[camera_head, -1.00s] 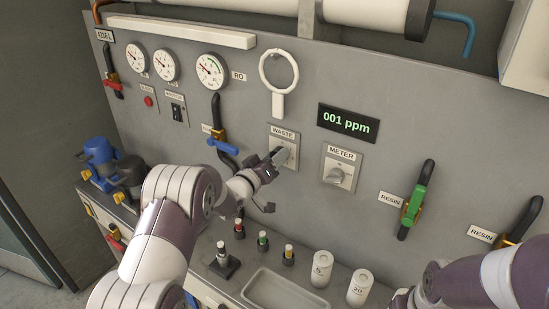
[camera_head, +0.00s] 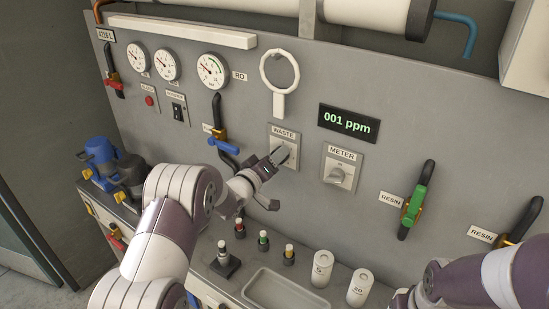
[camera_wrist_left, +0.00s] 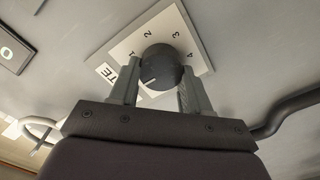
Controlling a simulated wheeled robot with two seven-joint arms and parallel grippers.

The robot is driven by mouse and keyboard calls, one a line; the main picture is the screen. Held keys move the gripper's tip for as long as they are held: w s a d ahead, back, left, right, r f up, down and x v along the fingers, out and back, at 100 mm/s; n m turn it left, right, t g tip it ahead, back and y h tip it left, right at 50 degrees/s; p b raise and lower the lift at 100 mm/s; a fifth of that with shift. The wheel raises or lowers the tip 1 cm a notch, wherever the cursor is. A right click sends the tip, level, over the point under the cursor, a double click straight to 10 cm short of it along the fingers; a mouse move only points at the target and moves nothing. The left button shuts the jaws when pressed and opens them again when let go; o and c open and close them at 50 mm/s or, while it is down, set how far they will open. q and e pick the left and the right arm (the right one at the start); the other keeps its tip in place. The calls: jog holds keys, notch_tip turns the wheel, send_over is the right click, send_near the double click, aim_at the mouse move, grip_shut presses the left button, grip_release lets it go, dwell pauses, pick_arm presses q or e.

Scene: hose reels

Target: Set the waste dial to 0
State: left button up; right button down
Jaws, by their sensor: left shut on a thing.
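The waste dial is a dark round knob (camera_wrist_left: 162,67) on a light square plate (camera_wrist_left: 130,47) with numbers; 2, 3 and 4 are readable in the left wrist view. A pale mark on the knob's face points down-left in that view, away from those numbers. The number at the mark is hidden by my gripper. In the head view the waste plate (camera_head: 283,136) is under the WASTE label, its knob mostly covered. My left gripper (camera_head: 279,157) is shut on the knob, with one finger on each side in the left wrist view (camera_wrist_left: 160,82). My right gripper is out of view.
The meter dial (camera_head: 338,175) is just right of the waste plate, below a display (camera_head: 348,122) reading 001 ppm. A blue-handled valve (camera_head: 223,145) is close on the left. Small bottles and a tray (camera_head: 287,290) stand on the ledge below.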

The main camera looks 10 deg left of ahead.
pick_arm(q)
jog(key=o, duration=1.1)
jog(key=shift+d+f, duration=0.1)
jog(key=shift+c, duration=0.2)
jog(key=shift+s, duration=0.1)
jog(key=b+v, duration=0.3)
jog(key=v, duration=0.9)
jog(key=shift+s, duration=0.25)
